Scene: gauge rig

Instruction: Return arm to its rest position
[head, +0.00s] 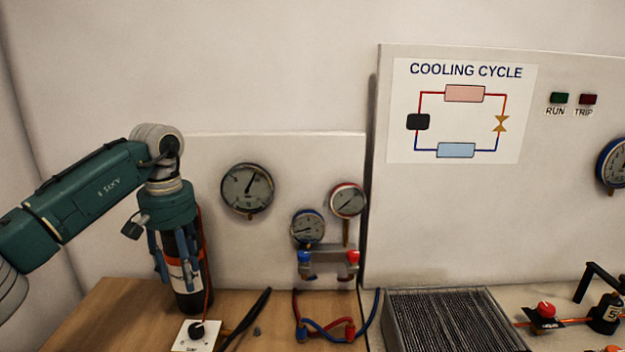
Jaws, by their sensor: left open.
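My left arm (95,190) comes in from the left and bends down at its wrist. My left gripper (174,268) points down, with its blue-grey fingers open on either side of a dark cylinder (187,301) with a white and orange band. The cylinder stands upright on the wooden table, and its upper part is hidden behind the gripper. Whether the fingers touch it I cannot tell. My right gripper is out of view.
A white box with a black knob (197,330) is in front of the cylinder. A gauge panel (290,150) stands close behind. A manifold (328,262) with red and blue hoses is to the right, then a finned block (452,325). Bare wooden table (105,315) lies left.

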